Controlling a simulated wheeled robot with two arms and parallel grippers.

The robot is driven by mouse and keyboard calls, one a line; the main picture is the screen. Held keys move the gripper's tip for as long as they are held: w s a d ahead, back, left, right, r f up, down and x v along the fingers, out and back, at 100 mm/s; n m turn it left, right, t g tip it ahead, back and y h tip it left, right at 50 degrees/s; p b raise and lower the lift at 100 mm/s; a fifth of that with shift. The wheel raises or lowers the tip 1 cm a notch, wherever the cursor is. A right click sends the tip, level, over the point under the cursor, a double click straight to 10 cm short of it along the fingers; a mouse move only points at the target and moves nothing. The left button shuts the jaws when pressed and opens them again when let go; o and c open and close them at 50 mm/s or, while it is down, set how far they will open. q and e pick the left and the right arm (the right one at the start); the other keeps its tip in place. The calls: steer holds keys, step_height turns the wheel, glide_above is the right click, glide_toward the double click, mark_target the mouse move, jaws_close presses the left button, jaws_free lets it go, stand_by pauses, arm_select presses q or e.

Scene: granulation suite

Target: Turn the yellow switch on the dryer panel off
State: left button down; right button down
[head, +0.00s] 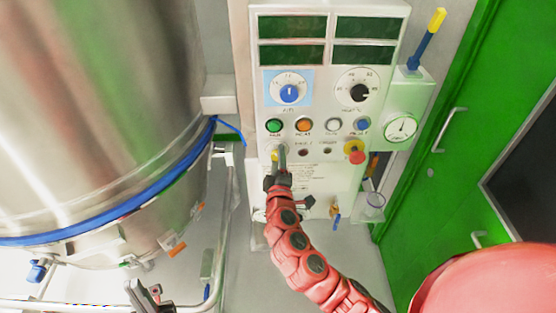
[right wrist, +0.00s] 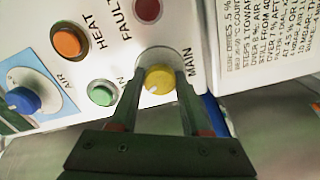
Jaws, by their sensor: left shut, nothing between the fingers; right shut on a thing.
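The dryer panel (head: 330,120) is a pale upright board with knobs, buttons and dark displays. The yellow switch (right wrist: 158,80) is a round knob by the MAIN label, at the panel's edge in the right wrist view. A small pale mark shows on its lower left. My right gripper (head: 279,152) reaches the panel's lower left in the head view and mostly hides the switch there. Its fingers lie on both sides of the knob, shut on it. My left gripper (head: 148,294) is shut and empty at the bottom left, away from the panel.
A large steel vessel (head: 100,100) with a blue band fills the left. A red emergency button (head: 356,157) on yellow sits right of my right gripper. Green (right wrist: 101,94) and orange (right wrist: 67,41) buttons are near the switch. A green door (head: 440,190) stands at right.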

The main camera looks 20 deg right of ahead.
steer(key=shift+n, duration=0.6)
steer(key=shift+c, duration=1.8)
jaws_free()
steer(key=p+v, duration=0.1)
steer(key=v, duration=1.6)
steer(key=shift+s, duration=0.2)
